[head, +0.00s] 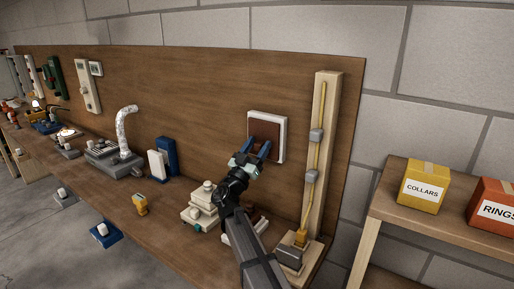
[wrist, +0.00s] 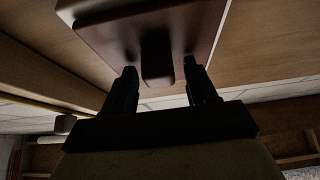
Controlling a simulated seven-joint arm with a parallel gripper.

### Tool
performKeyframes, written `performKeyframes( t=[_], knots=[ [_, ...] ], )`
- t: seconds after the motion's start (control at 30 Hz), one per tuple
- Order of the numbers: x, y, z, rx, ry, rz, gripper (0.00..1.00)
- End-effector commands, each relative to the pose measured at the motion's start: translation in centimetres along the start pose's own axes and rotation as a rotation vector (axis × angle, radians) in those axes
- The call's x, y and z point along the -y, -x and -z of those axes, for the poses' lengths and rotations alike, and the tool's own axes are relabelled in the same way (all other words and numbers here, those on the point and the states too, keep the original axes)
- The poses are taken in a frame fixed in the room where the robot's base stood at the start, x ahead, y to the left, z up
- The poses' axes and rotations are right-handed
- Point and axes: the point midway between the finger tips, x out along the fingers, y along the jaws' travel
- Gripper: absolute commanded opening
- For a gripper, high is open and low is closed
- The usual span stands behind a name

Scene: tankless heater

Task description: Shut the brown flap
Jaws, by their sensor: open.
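The brown flap (head: 266,130) sits in a white square frame (head: 284,132) on the upright wooden board. In the wrist view the flap (wrist: 105,35) fills the top middle, and a dark tab (wrist: 157,60) hangs from it. My gripper (head: 255,148) is in front of the flap's lower part. In the wrist view its two fingers (wrist: 160,80) are apart, with the tab between their tips. I cannot tell whether a finger touches the tab. How far the flap stands from its frame is hard to tell.
A tall pale post (head: 325,150) with a yellow rod and grey blocks stands right of the flap. A stepped cream block (head: 203,208) and a blue and white unit (head: 162,158) are to the left. A yellow box (head: 424,186) sits on a side shelf.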

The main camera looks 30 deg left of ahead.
Motion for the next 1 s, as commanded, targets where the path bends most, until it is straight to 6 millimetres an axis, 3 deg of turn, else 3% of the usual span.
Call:
performKeyframes(
  t=[0.2, 0.37, 0.8, 1.0],
  knots=[
    [0.0, 0.0, 0.0, -0.001, 0.000, 0.000, 0.57],
    [0.0, 1.3, 0.1, -0.001, 0.000, 0.001, 0.57],
    [-0.1, 9.4, 0.1, 0.000, 0.000, 0.002, 0.57],
    [-0.1, 12.3, 0.0, 0.000, 0.000, 0.001, 0.57]
  ],
)
